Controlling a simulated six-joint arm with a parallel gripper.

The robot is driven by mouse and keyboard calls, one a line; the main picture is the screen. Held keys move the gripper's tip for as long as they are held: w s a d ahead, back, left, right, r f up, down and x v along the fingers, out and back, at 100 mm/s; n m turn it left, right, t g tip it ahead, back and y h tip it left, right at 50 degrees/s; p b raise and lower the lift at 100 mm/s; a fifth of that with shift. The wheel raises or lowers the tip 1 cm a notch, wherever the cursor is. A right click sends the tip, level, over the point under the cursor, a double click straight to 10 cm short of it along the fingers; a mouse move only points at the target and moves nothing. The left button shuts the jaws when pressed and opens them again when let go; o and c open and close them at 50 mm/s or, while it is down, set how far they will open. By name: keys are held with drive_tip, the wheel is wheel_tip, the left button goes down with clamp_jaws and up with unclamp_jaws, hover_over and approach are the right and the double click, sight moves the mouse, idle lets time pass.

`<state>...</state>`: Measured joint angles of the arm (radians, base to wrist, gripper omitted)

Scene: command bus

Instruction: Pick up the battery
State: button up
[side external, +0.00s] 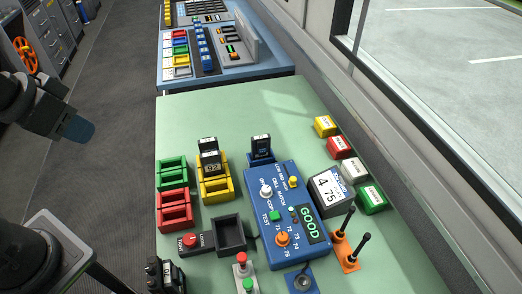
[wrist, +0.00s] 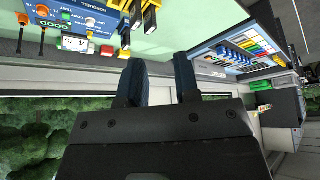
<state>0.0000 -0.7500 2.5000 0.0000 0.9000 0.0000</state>
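I cannot tell which one the task means. My gripper (side external: 78,128) is at the left, above the grey floor and away from both batteries. In the wrist view my gripper (wrist: 159,64) shows two dark blue fingers with an empty gap between them. The tester (wrist: 82,18) shows upside down there.
Red (side external: 174,212) and green (side external: 172,173) holders stand left of the yellow one. A black tray (side external: 229,234), a box reading 4 75 (side external: 328,188), small coloured blocks and orange-based levers surround the tester. The bench's (side external: 200,110) far end is clear.

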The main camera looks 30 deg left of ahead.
drive_tip(key=o, duration=1)
drive_tip(key=w+d+r+n+g, duration=0.15)
drive_tip(key=w+r, duration=0.25)
drive_tip(key=w, duration=0.5)
drive_tip(key=n+g, duration=0.4)
drive_tip(key=n, duration=0.4)
hover_over(261, 145)
drive_tip(key=w, duration=0.2)
wheel_tip(261, 145, down, 15)
drive_tip(key=shift+m, duration=0.25)
drive_tip(key=f, duration=1.3)
drive_tip(key=shift+s+a+f, duration=0.25)
drive_tip(key=shift+s+a, duration=0.05)
drive_tip(key=shift+a, duration=0.1)
